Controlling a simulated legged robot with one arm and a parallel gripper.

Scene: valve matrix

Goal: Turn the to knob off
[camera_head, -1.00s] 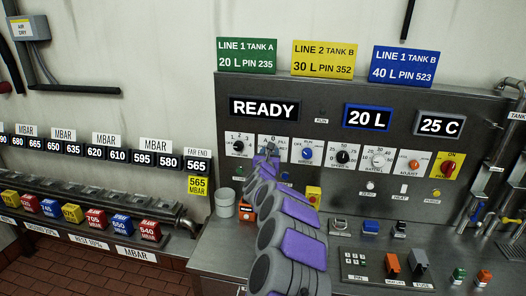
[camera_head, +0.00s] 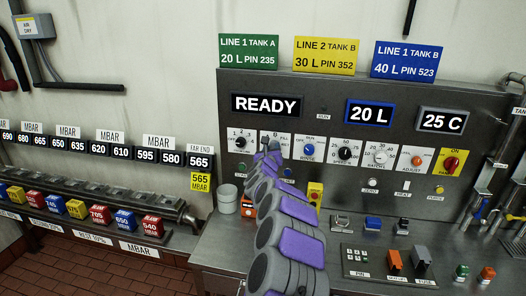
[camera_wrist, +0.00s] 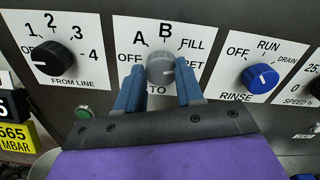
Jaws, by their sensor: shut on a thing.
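The TO knob (camera_wrist: 160,68) is round and grey, on a white plate marked OFF, A, B and FILL, with a last label partly covered. My gripper (camera_wrist: 160,90) has its two blue fingers on either side of the knob, shut on it. I cannot tell which mark the knob's pointer is at. In the head view my gripper (camera_head: 270,145) is at the panel, and my arm and gripper cover most of this knob and its plate.
The black FROM LINE knob (camera_wrist: 53,59) is close on the left and the blue RINSE knob (camera_wrist: 261,78) on the right. A green button (camera_wrist: 83,112) is below left. The READY screen (camera_head: 267,105) is above. A metal cup (camera_head: 228,200) stands on the counter.

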